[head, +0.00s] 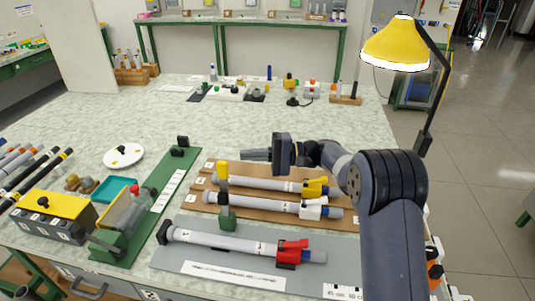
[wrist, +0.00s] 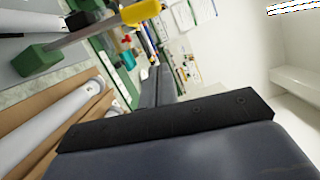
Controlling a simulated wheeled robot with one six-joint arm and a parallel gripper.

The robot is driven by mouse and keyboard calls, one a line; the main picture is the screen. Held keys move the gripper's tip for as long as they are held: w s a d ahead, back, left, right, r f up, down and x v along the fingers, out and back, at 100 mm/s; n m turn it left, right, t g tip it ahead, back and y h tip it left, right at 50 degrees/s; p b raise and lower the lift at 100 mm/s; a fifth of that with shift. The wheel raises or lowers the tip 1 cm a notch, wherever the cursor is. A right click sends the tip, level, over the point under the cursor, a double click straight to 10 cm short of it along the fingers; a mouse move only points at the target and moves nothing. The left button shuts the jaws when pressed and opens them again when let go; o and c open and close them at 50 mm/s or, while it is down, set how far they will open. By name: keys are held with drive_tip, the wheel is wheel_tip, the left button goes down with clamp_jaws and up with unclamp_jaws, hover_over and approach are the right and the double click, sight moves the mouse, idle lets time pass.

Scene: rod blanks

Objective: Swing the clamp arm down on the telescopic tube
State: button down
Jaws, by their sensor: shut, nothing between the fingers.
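A grey telescopic tube with a red collar (head: 240,243) lies on the grey mat at the front. A clamp stands by its far side, with a green base (head: 227,213) and an upright arm topped by a yellow grip (head: 222,170). In the wrist view the green block (wrist: 38,60) and yellow grip (wrist: 140,12) show at upper left, joined by a grey bar. My gripper (head: 246,155) is shut and empty. It points left above the boards behind the clamp, apart from the yellow grip. Its fingers also show in the wrist view (wrist: 157,80).
Two more tubes, one with a yellow collar (head: 267,185) and one with a white collar (head: 265,205), lie on brown boards (head: 215,167) behind the clamp. A green fixture (head: 165,197) and a black-and-yellow box (head: 50,215) are at left. The bench behind is mostly clear.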

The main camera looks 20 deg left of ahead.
drive_tip(key=s, duration=0.1)
drive_tip(key=s+a, duration=0.1)
drive_tip(key=s, duration=0.1)
drive_tip(key=s+a, duration=0.1)
drive_tip(key=s, duration=0.1)
drive_tip(key=shift+r, duration=0.3)
